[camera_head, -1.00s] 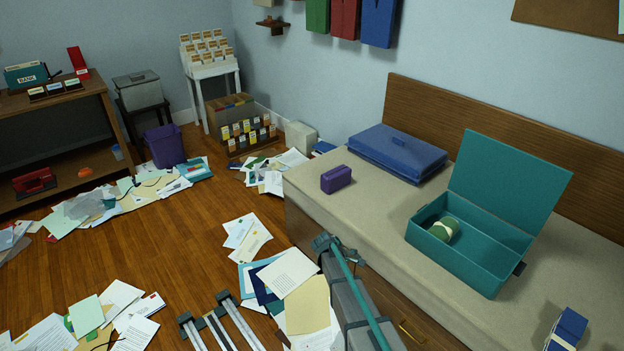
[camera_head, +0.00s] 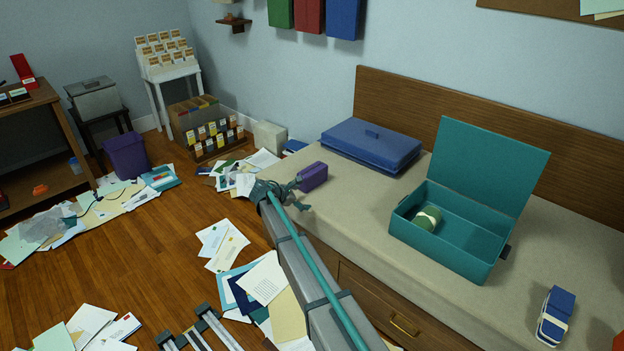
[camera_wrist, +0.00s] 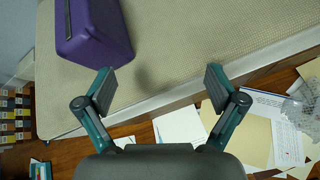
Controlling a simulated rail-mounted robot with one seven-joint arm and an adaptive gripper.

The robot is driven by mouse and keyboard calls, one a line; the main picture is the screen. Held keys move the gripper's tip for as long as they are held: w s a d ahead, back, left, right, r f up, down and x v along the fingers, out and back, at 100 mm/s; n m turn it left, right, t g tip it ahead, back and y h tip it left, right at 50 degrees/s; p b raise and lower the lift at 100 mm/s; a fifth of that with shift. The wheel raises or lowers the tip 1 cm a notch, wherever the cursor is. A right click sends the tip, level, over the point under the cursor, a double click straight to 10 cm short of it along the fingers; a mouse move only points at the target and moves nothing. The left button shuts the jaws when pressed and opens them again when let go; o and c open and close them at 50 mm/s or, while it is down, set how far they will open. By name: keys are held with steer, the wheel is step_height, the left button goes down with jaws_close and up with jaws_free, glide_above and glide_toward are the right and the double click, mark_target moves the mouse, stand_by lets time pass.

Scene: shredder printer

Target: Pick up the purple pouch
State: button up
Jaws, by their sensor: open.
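The purple pouch (camera_head: 312,177) sits on the near left corner area of the beige bench top (camera_head: 345,200). In the wrist view the pouch (camera_wrist: 92,32) is at the upper left, ahead of and left of the fingers. My gripper (camera_head: 284,194) is beside the pouch's left end in the head view, over the bench edge. In the wrist view my gripper (camera_wrist: 161,90) is open, with nothing between its fingertips. Its left fingertip is close to the pouch's lower corner; I cannot tell whether they touch.
A closed blue case (camera_head: 370,145) lies behind the pouch. A blue bundle (camera_head: 556,314) lies at the far right. Papers (camera_head: 225,240) cover the floor left of the bench.

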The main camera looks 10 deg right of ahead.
mark_target(313, 169)
steer(key=w+r+n+t+h, duration=0.2)
steer(key=w+r+n, duration=0.3)
steer(key=w+r, duration=0.25)
steer(key=x, duration=0.3)
steer(key=b+x, duration=0.1)
steer(key=x, duration=0.6)
steer(key=shift+w+a+f+b, duration=0.3)
steer(key=shift+a+f+b, duration=0.05)
steer(key=shift+a, duration=0.05)
steer(key=c, duration=1.2)
steer(key=shift+c, duration=1)
steer(key=shift+r, duration=0.15)
